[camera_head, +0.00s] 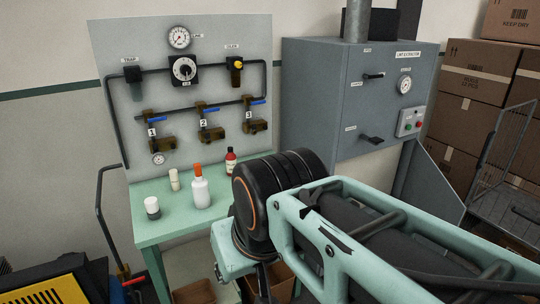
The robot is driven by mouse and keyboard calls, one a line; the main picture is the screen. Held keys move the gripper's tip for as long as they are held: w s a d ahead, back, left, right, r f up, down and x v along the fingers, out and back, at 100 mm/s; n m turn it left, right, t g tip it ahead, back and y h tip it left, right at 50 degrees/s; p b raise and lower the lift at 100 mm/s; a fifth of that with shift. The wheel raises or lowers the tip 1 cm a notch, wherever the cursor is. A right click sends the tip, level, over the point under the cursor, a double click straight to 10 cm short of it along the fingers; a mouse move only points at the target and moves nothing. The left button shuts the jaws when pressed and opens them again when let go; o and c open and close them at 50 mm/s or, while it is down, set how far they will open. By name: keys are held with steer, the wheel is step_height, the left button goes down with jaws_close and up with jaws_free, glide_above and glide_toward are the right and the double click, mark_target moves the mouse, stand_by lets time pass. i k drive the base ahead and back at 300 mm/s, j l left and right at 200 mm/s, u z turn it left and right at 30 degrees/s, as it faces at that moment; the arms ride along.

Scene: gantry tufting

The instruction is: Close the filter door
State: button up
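The grey wall cabinet (325,90) with a "LINT EXTRACTION" style label stands at the upper right. Its front has an upper black handle (373,76) and a lower black handle (371,138), with small labels too small to read. I cannot tell which part is the filter door or how far it stands open. A grey sloping panel (435,180) shows below the cabinet's right side; whether it is a door or a support is unclear. My arm crosses the foreground and hides the area under the cabinet. My gripper is not in view.
A green table (165,229) at left holds a white bottle with an orange cap (200,190), a red-brown bottle (231,162) and small jars. A valve panel (210,75) stands behind it. Cardboard boxes (475,80) and a wire cart (500,165) fill the right.

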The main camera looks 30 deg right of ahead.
mark_target(426, 188)
steer(key=l, duration=0.6)
steer(key=l+z, duration=0.1)
steer(key=l, duration=1.1)
steer(key=i+l+z, duration=0.1)
steer(key=l, duration=1.1)
steer(key=i+l+z, duration=0.15)
steer(key=l, duration=1.05)
steer(key=i+l+z, duration=0.1)
steer(key=l, duration=0.5)
steer(key=k+l, duration=0.2)
steer(key=l, duration=0.2)
steer(key=k, duration=0.3)
